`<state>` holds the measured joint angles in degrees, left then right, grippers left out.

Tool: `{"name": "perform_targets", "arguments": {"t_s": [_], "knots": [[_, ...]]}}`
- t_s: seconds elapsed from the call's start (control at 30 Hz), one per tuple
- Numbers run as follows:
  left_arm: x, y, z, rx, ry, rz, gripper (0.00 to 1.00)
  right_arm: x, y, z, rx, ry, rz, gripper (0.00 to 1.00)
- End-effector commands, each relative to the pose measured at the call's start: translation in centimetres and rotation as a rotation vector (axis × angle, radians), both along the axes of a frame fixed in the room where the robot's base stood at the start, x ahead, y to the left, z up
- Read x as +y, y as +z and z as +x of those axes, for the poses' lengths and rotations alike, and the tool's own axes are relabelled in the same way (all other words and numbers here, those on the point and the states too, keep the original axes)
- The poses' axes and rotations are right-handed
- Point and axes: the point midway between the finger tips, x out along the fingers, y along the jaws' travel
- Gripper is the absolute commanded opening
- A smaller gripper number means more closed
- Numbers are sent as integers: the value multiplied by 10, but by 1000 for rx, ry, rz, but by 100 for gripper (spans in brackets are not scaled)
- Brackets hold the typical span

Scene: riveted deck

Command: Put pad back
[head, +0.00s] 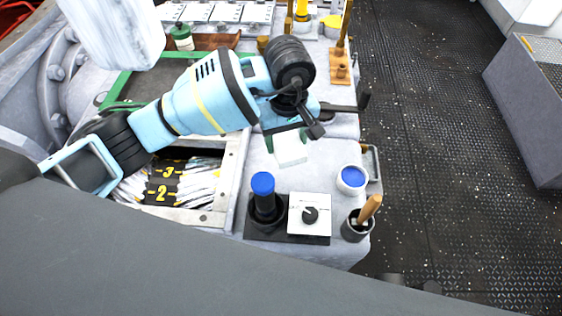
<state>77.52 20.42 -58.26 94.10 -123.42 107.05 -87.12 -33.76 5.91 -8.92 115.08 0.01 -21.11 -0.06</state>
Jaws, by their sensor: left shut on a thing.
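My left gripper (298,118) is shut on a small pale block with a dark green upper part, which seems to be the pad (291,148). It holds the pad over the light grey worktop (340,150), behind the black stand (285,238); any gap beneath the pad is hard to judge. On the stand are a black cylinder with a blue top (263,184) and a white square plate with a black knob (310,215). My right gripper is not in view.
A white tub with blue contents (352,178) and a dark cup with a wooden handle (357,228) stand at the worktop's right edge. An open bin with numbered dividers (168,180) lies left. A wooden holder (340,66) stands at the back.

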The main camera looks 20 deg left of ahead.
Motion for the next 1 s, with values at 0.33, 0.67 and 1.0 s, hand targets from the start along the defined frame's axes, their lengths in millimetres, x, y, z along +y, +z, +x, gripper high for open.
{"name": "perform_targets", "arguments": {"t_s": [0.33, 0.67, 1.0], "knots": [[0, -6, 0, 2, 4, 0, 38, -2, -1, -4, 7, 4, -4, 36], [-1, -57, -1, 2, 3, -2, 38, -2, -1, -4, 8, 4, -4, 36], [0, -69, 0, 2, 2, 0, 38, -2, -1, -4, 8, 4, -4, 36]]}}
